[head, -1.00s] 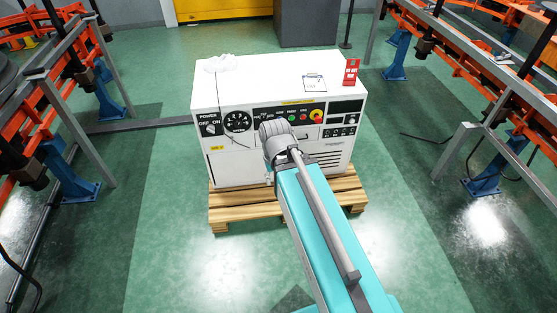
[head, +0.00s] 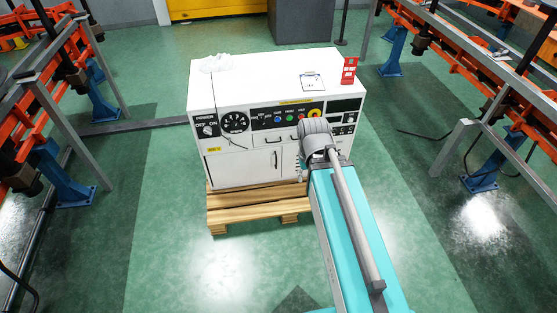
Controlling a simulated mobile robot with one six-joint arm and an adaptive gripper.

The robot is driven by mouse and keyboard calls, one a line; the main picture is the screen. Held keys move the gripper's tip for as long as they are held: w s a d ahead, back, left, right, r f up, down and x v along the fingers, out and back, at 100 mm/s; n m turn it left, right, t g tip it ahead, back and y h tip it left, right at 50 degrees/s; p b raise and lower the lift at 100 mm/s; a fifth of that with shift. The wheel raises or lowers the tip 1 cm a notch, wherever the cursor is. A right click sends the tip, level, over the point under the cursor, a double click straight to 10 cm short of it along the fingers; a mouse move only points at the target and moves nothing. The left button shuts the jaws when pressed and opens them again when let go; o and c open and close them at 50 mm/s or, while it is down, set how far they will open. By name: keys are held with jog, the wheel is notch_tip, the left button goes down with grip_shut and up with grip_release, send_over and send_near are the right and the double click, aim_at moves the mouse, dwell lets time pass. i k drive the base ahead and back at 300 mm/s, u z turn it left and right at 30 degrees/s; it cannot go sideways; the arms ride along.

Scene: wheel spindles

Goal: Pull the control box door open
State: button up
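The white control box (head: 340,101) stands on a wooden pallet in the middle of the head view. Its door (head: 240,167) is the lower left front panel and looks shut. A dark upright handle (head: 276,160) shows near the door's right edge. My teal arm reaches in from the bottom, and its grey wrist covers the lower right front of the box. My gripper is hidden behind the wrist, so its fingers and any contact with the box do not show.
The wooden pallet (head: 262,217) sticks out in front of the box. A clipboard (head: 313,82), a red card stand (head: 349,70) and a white cloth (head: 217,63) sit on top. Orange racks (head: 80,85) flank both sides. The green floor in front is clear.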

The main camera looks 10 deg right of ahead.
aim_at(251, 165)
jog(key=z, duration=0.1)
jog(key=i, duration=0.85)
jog(key=u, duration=0.2)
